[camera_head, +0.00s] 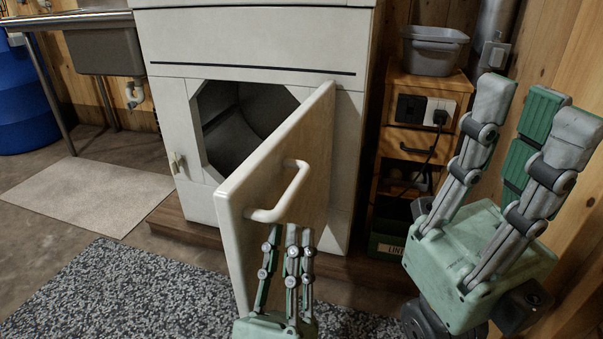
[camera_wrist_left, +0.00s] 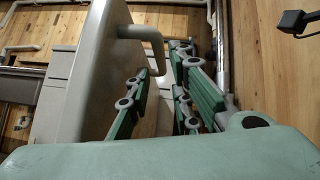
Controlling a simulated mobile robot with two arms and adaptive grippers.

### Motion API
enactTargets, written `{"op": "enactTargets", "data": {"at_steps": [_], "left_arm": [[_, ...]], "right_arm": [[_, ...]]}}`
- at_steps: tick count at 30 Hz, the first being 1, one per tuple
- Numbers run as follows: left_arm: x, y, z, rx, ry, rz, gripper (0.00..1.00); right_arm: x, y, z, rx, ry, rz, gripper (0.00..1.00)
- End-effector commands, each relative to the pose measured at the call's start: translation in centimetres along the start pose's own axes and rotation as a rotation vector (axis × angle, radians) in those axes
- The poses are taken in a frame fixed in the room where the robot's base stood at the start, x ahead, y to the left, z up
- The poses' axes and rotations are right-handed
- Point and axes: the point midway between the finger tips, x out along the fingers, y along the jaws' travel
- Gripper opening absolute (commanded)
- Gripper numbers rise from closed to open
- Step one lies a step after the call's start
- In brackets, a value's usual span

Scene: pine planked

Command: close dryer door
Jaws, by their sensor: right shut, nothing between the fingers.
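The dryer door (camera_head: 310,150) stands well open, hinged on its right side, with its outer face turned to the right. Its pale bar handle (camera_head: 290,194) also shows in the left wrist view (camera_wrist_left: 150,42). The white dryer (camera_head: 335,60) has a dark, open drum opening (camera_head: 240,115). My left gripper (camera_head: 285,230) is open, just below the handle, on the door's outer side. In the left wrist view, its fingers (camera_wrist_left: 162,68) stand apart near the handle; I cannot tell whether they touch it. My right gripper (camera_head: 530,100) is shut and empty, raised at the right.
A wooden cabinet (camera_head: 414,145) with sockets, a plugged cord and a grey tub (camera_head: 433,50) on top stands right of the dryer. A speckled rug (camera_head: 120,290) covers the floor in front. A sink (camera_head: 103,48) is at the left. The floor left of the door is clear.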

Motion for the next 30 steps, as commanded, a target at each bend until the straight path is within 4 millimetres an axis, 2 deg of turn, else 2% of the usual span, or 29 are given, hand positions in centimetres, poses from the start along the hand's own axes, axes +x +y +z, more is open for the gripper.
{"op": "enactTargets", "data": {"at_steps": [4, 15, 20, 27, 30], "left_arm": [[1.4, 0.0, 0.1, -0.002, -0.003, 0.002, 0.20], [6.9, 0.0, 0.1, -0.003, -0.003, 0.003, 0.20], [7.7, 0.0, 0.0, -0.001, 0.000, 0.001, 0.20], [7.8, 0.0, 0.0, -0.001, 0.000, 0.001, 0.20], [7.7, 0.0, 0.0, -0.001, 0.000, 0.001, 0.11]], "right_arm": [[0.0, 0.0, 0.0, 0.000, 0.000, 0.000, 0.00], [0.0, 0.0, 0.0, 0.000, -0.003, 0.001, 0.00], [-0.1, 0.0, 0.0, 0.000, -0.003, 0.001, 0.00], [-0.1, 0.0, 0.0, 0.001, -0.004, 0.001, 0.00], [-0.1, 0.0, 0.1, 0.001, -0.004, 0.001, 0.00]]}}
